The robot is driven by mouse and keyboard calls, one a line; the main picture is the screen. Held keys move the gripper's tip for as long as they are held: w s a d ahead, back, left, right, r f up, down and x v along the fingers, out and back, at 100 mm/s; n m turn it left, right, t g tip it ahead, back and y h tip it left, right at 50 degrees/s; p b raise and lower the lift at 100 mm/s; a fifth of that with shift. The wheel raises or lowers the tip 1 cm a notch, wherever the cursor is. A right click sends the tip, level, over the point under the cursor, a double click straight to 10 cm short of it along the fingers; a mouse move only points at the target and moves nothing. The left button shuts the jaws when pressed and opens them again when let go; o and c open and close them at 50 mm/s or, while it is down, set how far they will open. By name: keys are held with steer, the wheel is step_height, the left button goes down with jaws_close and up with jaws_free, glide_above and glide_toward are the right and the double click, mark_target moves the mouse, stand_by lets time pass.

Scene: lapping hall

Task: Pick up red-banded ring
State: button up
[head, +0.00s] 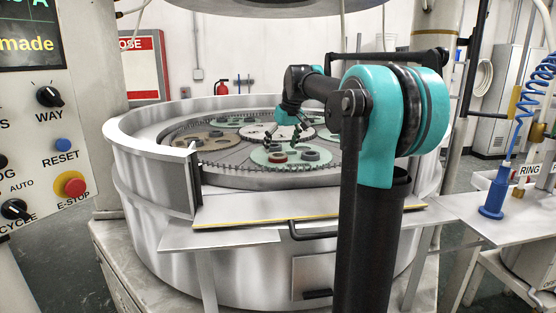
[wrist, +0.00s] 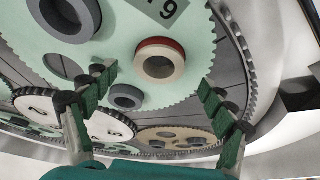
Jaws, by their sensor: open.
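The red-banded ring (wrist: 177,66) is pale with a red band round its outside and an open middle. It lies on a pale green toothed carrier (wrist: 120,30) in the wrist view. In the head view the ring (head: 277,158) sits near the front of the carrier (head: 262,152). My gripper (wrist: 156,78) is open and empty, its green-padded fingers on either side of the ring in the picture. In the head view my gripper (head: 290,134) hangs over the machine, above and behind the ring. No contact is visible.
Grey rings (wrist: 72,35) and (wrist: 126,103) lie on the same carrier. A tan carrier (wrist: 190,132) and a white centre disc (wrist: 108,124) are close by. The tub's metal rim (head: 150,143) surrounds the plate. A control panel (head: 45,130) stands at left, a side table (head: 490,215) at right.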

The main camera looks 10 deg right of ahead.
steer(key=x, duration=0.3)
steer(key=shift+w+f, duration=0.1)
steer(key=shift+w, duration=0.05)
steer(key=c, duration=1.4)
